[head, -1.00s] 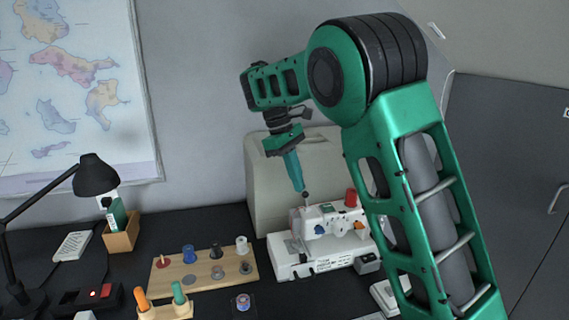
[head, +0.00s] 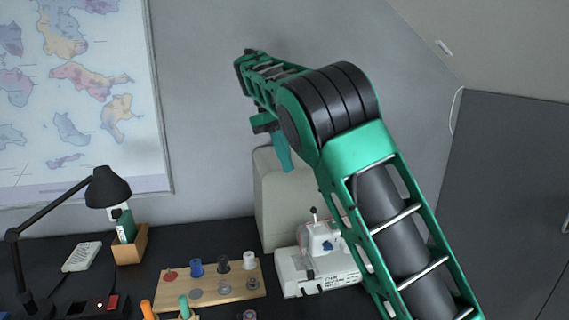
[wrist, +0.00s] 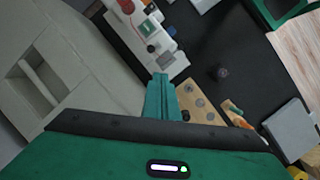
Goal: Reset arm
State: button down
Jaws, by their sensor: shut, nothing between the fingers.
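My green arm rises across the right half of the head view. My gripper (head: 284,160) hangs from its raised end, pointing down, in front of the wall and the beige case and above the sewing machine (head: 318,262). In the wrist view, my gripper (wrist: 161,80) shows its teal fingers together, with nothing between them. It is apart from everything on the desk. The white sewing machine also shows at the top of the wrist view (wrist: 150,38). The arm hides the machine's right part in the head view.
A wooden spool board (head: 215,285) with several spools lies on the dark desk. A black lamp (head: 107,187), a wooden box with a bottle (head: 130,246) and a power strip stand left. The beige case (head: 275,205) stands behind the machine. A map (head: 75,90) hangs on the wall.

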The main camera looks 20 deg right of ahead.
jog(key=s+d+f+m+y, duration=0.3)
jog(key=s+d+m, duration=0.4)
jog(key=s+d, duration=1.15)
jog(key=s+d+f+m+t, duration=0.1)
jog(key=s+f+m, duration=0.2)
jog(key=s, duration=0.9)
jog(key=s+d+f+m+t, duration=0.1)
jog(key=s+f+m, duration=0.3)
jog(key=s+f, duration=0.5)
jog(key=s, duration=0.4)
jog(key=shift+d+f+m, duration=0.3)
jog(key=shift+f, duration=0.1)
